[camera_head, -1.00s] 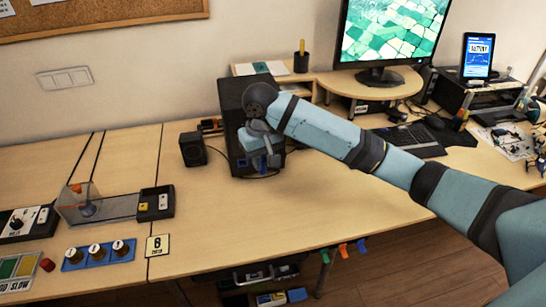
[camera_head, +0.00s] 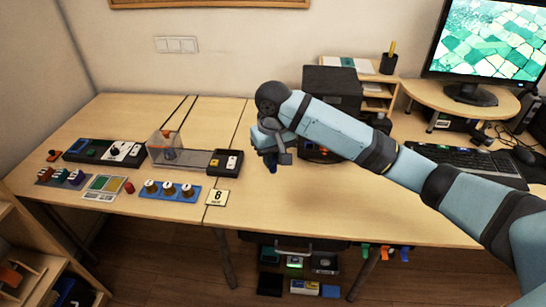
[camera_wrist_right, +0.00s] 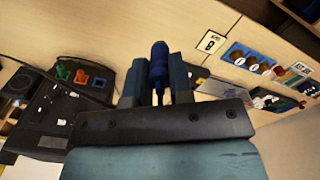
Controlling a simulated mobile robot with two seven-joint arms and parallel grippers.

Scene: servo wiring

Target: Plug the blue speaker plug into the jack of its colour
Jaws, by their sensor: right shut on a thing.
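My right gripper (camera_head: 271,158) is shut on the blue plug (camera_wrist_right: 159,62) and holds it in front of and left of the black box (camera_head: 331,84). In the right wrist view the plug stands between the two fingers (camera_wrist_right: 155,82), pointing away from the palm. The black box also shows there, to the left of the fingers, with a green jack (camera_wrist_right: 62,71), an orange jack (camera_wrist_right: 80,76) and a blue jack (camera_wrist_right: 99,82) in a row. The blue jack looks empty and is apart from the plug. The jacks are hidden in the head view. My left gripper is not in view.
A card marked 8 (camera_head: 217,198), a blue strip of knobs (camera_head: 170,190) and a clear-covered box (camera_head: 166,149) lie on the left. A keyboard (camera_head: 468,163) and monitor (camera_head: 485,45) stand on the right. The table front (camera_head: 330,205) is bare.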

